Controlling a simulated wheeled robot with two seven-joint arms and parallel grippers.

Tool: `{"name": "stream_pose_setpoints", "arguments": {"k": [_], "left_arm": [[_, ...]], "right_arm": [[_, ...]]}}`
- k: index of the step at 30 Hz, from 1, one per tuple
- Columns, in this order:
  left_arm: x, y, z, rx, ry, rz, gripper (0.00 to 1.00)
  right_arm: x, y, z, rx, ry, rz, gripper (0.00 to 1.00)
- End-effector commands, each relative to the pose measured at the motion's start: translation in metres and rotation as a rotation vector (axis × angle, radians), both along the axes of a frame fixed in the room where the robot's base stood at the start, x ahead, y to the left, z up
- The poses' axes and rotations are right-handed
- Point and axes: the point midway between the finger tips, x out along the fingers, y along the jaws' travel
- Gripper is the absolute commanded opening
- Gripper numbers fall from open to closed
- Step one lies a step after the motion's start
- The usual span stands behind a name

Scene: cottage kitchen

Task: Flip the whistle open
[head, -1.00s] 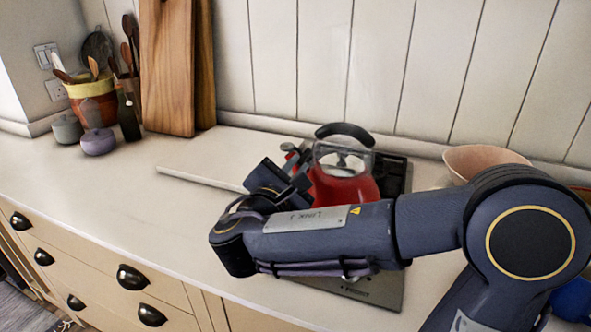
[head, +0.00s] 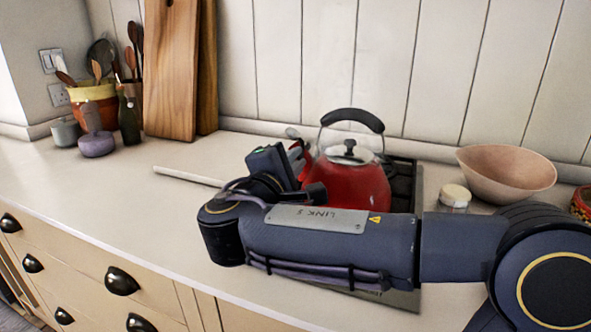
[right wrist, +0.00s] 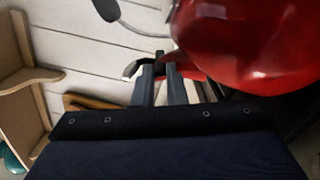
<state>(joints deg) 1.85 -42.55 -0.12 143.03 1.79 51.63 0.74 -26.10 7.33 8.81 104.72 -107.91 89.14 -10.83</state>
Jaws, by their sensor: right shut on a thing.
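The red kettle (head: 345,182) has a clear upper part and a black arched handle (head: 353,118); it stands on the dark hob, its spout toward the left. My right gripper (head: 304,165) is at the spout side, its fingertips mostly hidden in the head view by my wrist. In the right wrist view, my right gripper (right wrist: 160,72) is shut on a small dark part at the spout's end, which looks like the whistle (right wrist: 160,56). The kettle's red body (right wrist: 245,45) fills the upper right there. My left gripper is out of view.
A pink bowl (head: 507,174) and a small lidded jar (head: 454,196) stand right of the hob (head: 405,180). Wooden boards (head: 172,70) lean on the wall, beside a utensil pot (head: 92,105). My forearm spans the hob's front.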

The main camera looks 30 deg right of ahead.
Motion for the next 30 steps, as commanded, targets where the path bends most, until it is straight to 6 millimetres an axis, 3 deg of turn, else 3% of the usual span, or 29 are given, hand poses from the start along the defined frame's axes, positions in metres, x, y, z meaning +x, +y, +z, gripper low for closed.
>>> {"name": "stream_pose_setpoints", "arguments": {"k": [15,16,18,26,30], "left_arm": [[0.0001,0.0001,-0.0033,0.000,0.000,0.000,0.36],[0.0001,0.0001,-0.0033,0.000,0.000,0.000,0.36],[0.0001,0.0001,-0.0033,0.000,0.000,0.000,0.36],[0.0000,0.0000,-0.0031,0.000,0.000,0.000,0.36],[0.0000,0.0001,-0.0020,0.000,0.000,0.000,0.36]], "right_arm": [[0.0004,0.0012,-0.0019,0.017,-0.014,0.002,0.00],[0.0004,0.0012,-0.0019,0.018,-0.014,0.003,0.13],[0.0004,0.0012,-0.0019,0.017,-0.014,0.002,0.21],[0.0001,0.0012,-0.0009,0.016,-0.016,0.002,0.21],[-0.0069,0.0103,-0.0005,0.017,-0.016,0.003,0.21]]}}
